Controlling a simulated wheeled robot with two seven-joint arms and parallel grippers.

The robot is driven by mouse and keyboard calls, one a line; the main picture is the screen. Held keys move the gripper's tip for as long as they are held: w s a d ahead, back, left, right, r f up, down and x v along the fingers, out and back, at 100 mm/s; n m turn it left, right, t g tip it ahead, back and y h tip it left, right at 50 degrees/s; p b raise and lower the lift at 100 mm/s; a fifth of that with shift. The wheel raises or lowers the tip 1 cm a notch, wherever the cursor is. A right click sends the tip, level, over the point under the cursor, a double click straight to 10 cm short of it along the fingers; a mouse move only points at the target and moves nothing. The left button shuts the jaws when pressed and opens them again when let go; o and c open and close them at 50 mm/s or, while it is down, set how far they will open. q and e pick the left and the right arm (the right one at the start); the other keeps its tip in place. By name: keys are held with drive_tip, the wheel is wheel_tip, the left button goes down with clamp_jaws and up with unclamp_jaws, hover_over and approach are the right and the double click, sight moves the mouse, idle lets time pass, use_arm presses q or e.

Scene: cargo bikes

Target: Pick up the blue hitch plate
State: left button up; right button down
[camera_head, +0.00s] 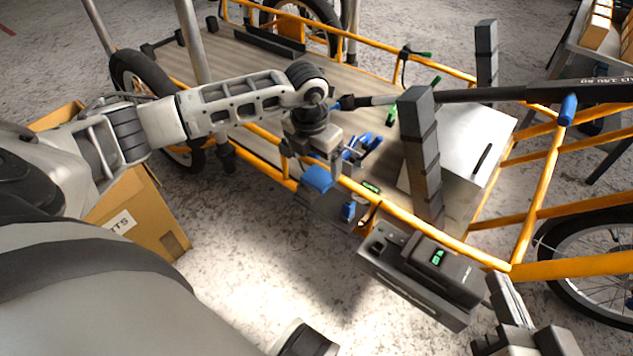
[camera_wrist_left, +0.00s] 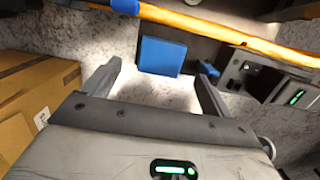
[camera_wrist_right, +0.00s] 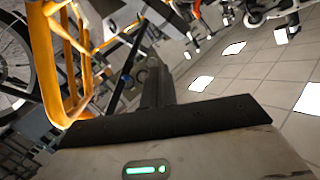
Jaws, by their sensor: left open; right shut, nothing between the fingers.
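The blue hitch plate (camera_head: 317,179) is a small flat blue piece beside the orange frame rail, on or over a dark box-like part. It also shows in the left wrist view (camera_wrist_left: 162,56), between the fingertips in the picture and ahead of them. My left gripper (camera_head: 318,160) is open just above the plate, pointing down, with nothing held. Its fingers (camera_wrist_left: 160,70) are spread wide on either side of the plate; contact cannot be made out. My right gripper (camera_head: 502,290) is shut and empty at the lower right, and its closed fingers show in the right wrist view (camera_wrist_right: 158,80).
The orange cargo bike rail (camera_head: 390,215) runs close beside the plate. A dark grey battery-like unit (camera_head: 420,275) hangs to its right. Blue-handled tools (camera_head: 365,145) and a silver box (camera_head: 470,150) sit on the bike bed. A cardboard box (camera_head: 140,215) stands at left.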

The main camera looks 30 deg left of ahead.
sight(318, 176)
use_arm(q)
wheel_tip(318, 176, down, 3)
drive_tip(key=shift+w+d+b, duration=0.1)
drive_tip(key=shift+b, duration=0.6)
drive_tip(key=shift+w+f+b, duration=0.1)
drive_tip(key=shift+f+b, duration=0.2)
drive_tip(key=shift+f, duration=0.35)
drive_tip(key=shift+w+f, duration=0.1)
drive_tip(key=shift+f, duration=0.2)
drive_tip(key=c, duration=1.2)
drive_tip(key=shift+r, duration=0.1)
use_arm(e)
drive_tip(key=shift+w+a+r+m+t+y, duration=0.1)
drive_tip(key=shift+a+r+m+t+y, duration=0.15)
drive_tip(key=shift+r+m+t+y, duration=0.2)
use_arm(q)
drive_tip(key=shift+r, duration=0.1)
